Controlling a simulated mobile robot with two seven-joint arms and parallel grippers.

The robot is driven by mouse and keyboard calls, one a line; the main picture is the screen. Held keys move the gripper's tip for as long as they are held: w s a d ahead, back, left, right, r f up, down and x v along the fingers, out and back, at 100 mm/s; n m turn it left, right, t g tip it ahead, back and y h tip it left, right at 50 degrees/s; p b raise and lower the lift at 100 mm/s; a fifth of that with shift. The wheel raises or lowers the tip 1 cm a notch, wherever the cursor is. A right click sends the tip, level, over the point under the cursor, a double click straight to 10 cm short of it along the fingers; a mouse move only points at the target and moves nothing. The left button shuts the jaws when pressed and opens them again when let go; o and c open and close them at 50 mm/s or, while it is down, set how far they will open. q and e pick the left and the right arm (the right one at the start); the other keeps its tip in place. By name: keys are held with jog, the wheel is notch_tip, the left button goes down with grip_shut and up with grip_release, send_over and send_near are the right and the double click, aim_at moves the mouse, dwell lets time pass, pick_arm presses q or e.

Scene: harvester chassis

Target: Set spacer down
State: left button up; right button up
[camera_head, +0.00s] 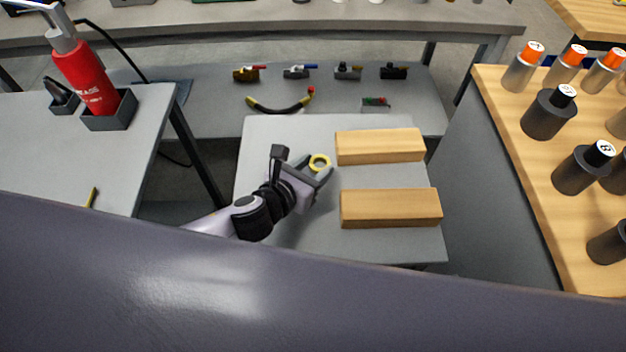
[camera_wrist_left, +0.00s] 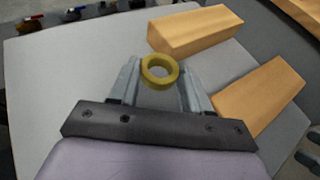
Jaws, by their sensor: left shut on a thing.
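The spacer is a yellow ring (camera_head: 319,162) at the fingertips of my left gripper (camera_head: 322,170), above the grey table (camera_head: 262,140). In the left wrist view the ring (camera_wrist_left: 160,80) sits between the two grey fingers of my left gripper (camera_wrist_left: 161,78), its hole facing the camera. The fingers are shut on it. I cannot tell whether the ring touches the table. My right gripper is not in view.
Two wooden blocks, one far (camera_head: 378,146) and one near (camera_head: 390,208), lie on the table's right half. A red grease bottle (camera_head: 82,75) stands in a holder at left. Dark and silver cylinders stand on the wooden bench (camera_head: 530,190) at right. The table's left part is clear.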

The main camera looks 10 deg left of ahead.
pick_arm(q)
jog(key=shift+f+b, duration=0.65)
jog(key=shift+f, duration=1.35)
